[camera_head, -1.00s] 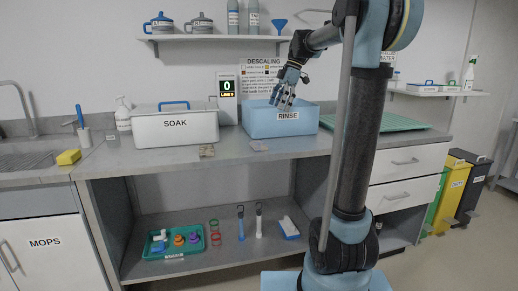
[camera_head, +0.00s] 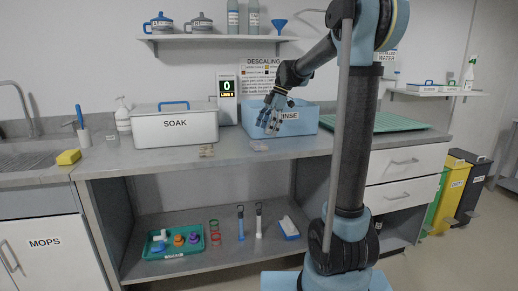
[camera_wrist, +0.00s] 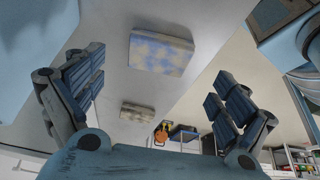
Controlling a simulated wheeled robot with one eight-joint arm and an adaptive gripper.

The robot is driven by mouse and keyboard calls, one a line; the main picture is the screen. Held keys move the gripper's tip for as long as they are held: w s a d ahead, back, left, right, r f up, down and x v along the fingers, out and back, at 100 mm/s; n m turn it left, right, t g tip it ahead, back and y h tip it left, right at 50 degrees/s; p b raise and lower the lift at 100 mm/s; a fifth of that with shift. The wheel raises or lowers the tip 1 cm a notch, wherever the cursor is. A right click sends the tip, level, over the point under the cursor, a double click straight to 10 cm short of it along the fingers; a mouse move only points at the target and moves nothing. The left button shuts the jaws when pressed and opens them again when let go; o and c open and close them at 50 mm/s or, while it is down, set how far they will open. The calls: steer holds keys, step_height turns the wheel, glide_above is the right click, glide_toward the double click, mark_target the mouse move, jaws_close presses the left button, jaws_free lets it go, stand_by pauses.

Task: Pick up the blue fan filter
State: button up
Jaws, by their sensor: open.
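Two flat pads lie on the grey counter. The one nearer my gripper, a mottled blue and pale pad (camera_wrist: 162,52) that looks like the blue fan filter, also shows small in the head view (camera_head: 259,146), in front of the RINSE bin.
The blue RINSE bin (camera_head: 306,116) stands just behind my gripper. A lidded SOAK box (camera_head: 174,127) is at its left, a green mat (camera_head: 390,121) at its right. The lower shelf (camera_head: 262,253) holds a green tray (camera_head: 155,251) and several small items.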

mark_target(259, 143)
steer(key=shift+x, duration=2.9)
steer(key=shift+a, duration=0.1)
steer(key=c, duration=1)
